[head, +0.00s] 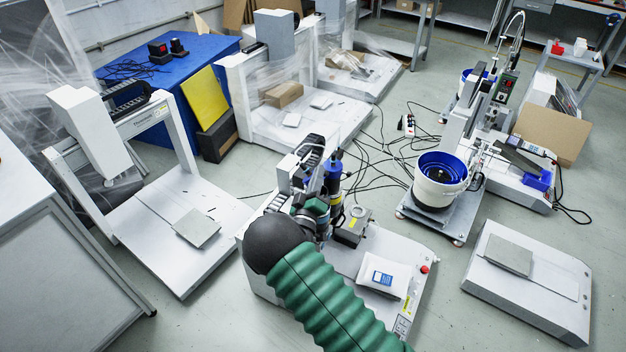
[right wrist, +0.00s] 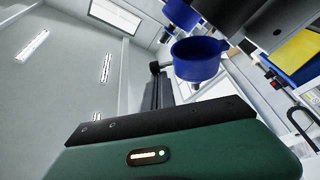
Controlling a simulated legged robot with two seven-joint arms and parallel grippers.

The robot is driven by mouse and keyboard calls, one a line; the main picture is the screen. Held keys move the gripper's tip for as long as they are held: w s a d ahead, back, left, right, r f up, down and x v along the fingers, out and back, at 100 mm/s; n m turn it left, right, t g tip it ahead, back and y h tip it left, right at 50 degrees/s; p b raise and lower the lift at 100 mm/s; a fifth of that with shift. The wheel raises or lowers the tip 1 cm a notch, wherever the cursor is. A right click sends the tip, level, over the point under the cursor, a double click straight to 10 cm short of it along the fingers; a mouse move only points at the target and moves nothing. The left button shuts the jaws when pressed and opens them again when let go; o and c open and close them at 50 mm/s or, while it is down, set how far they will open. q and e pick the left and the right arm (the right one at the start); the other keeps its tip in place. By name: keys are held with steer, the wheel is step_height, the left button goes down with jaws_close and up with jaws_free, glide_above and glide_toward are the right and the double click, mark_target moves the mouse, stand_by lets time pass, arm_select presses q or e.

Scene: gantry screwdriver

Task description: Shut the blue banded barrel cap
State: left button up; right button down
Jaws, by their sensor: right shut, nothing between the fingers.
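The blue banded barrel (head: 335,190) stands upright on the gantry machine in the middle of the head view, dark with blue parts and a yellow band. My right gripper (head: 318,211) is beside it on the left, at the end of the green-sleeved arm, and hides part of it. The gripper is shut and empty. In the right wrist view a blue cup-shaped cap (right wrist: 197,61) shows above the green gripper body, with another blue part above it. I cannot tell whether the gripper touches the cap or how far the cap is open. My left gripper is out of view.
A white bucket with a blue bowl feeder (head: 440,180) stands to the right. Cables lie on the floor between.

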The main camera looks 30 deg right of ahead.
steer(key=s+d+f+m+g+h+b, duration=0.2)
steer(key=f+m+b, duration=0.4)
steer(key=m, duration=0.4)
steer(key=shift+s+m+g+h+b, duration=0.35)
steer(key=shift+s+h+b, duration=0.45)
steer(key=shift+s, duration=0.35)
